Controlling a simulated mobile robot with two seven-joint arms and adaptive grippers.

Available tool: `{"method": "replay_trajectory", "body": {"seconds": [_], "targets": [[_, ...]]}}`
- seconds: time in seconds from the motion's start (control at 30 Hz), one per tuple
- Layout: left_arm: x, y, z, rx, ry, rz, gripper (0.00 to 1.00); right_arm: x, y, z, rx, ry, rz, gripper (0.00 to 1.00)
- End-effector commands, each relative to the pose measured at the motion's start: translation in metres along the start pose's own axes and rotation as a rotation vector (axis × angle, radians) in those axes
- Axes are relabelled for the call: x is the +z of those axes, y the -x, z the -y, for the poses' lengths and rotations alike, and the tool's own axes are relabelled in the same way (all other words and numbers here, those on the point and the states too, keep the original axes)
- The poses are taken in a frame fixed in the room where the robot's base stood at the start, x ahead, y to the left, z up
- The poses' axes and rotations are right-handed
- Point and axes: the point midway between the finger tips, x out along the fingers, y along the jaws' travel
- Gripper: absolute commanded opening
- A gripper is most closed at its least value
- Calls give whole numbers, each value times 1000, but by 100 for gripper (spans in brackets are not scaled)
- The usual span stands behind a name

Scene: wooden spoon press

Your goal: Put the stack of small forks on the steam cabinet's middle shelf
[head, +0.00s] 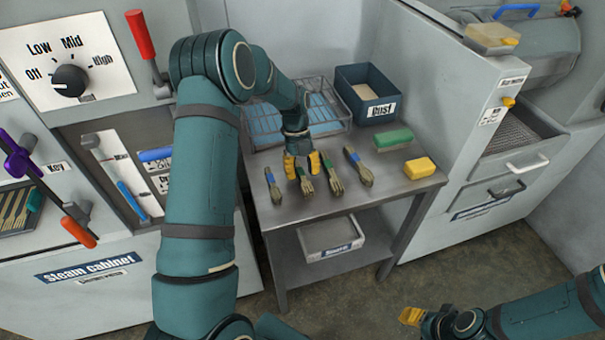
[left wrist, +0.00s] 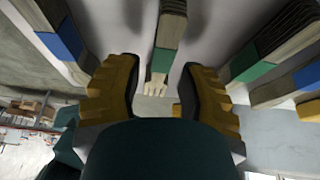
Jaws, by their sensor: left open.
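Several banded wooden cutlery stacks lie in a row on the grey table (head: 400,190). My left gripper (head: 302,163) is open over the second stack from the left, a short green-banded fork stack (head: 306,185). In the left wrist view this fork stack (left wrist: 160,62) lies between the two open fingers, its tines toward me; contact cannot be told. A larger green-banded fork stack (head: 336,184) lies to its right, with blue-banded stacks (head: 273,187) (head: 358,166) at the ends. The steam cabinet (head: 130,300) stands at left; its middle shelf cannot be made out. My right gripper (head: 412,316) is at lower right, its jaws unclear.
A wire rack (head: 262,133) and a blue dust box (head: 384,88) stand behind the stacks. A green block (head: 393,138) and a yellow block (head: 420,167) lie at right. A white tray (head: 330,250) sits below. A red lever (head: 140,35) projects at upper left.

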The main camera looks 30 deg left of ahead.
Motion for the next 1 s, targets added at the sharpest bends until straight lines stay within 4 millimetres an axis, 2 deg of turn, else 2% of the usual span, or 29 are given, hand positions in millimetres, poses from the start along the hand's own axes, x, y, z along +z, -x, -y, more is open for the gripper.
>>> {"method": "replay_trajectory", "body": {"seconds": [0.3,0.5,0.7,1.0], "targets": [[0,68,0,-3,2,4,38,1,14,5,0,-1,6,47],[0,97,0,-2,2,2,38,2,19,7,-1,-1,9,47],[0,109,0,0,1,1,38,2,20,8,-1,-2,11,47],[0,110,0,0,1,0,38,2,20,8,-1,-2,11,47]]}}
